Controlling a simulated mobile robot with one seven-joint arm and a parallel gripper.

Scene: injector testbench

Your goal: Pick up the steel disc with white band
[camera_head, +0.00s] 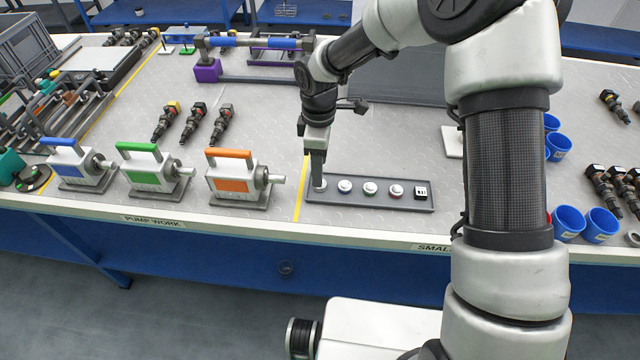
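A shallow grey tray (370,200) near the front edge of the bench holds a row of small round discs and one black-and-white square piece (421,193) at its right end. Three discs show clearly: one at the left (345,186), one in the middle (370,188) and one with a reddish edge (396,191). Their bands are too small to tell which is white. My gripper (319,182) points straight down at the tray's left end. A light disc edge shows at its fingertips, mostly hidden by the fingers. Whether they hold it cannot be told.
An orange-handled pump (238,180) stands just left of the tray, with green (155,173) and blue (80,165) ones beyond. Several injectors lie behind them. Blue cups (568,222) stand at the right. Bare bench lies behind the tray.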

